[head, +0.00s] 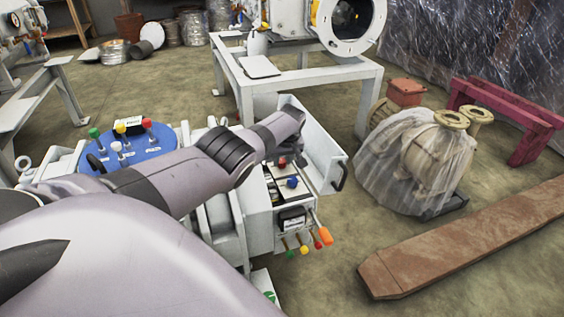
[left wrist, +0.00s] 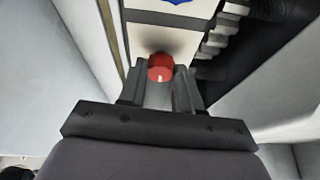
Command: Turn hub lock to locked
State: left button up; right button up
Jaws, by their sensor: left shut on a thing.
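A small red knob with a white mark (left wrist: 160,68) sits on a white panel of the machine. It also shows in the head view (head: 282,163) just below my left wrist. I take it to be the hub lock, but I can read no label. My left gripper (left wrist: 159,84) is shut on the red knob, with one finger on each side. In the head view my left arm hides most of this gripper. The mark on the knob is a short pale line, roughly upright in the wrist view. My right gripper is not in view.
Coloured levers (head: 325,236) stick out at the machine's front. An open white panel (head: 318,150) stands right of my wrist. A blue disc with coloured knobs (head: 128,143) lies left.

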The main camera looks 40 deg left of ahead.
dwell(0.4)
pick_arm(q)
jog(key=o, duration=1)
jog(key=shift+o, duration=0.2)
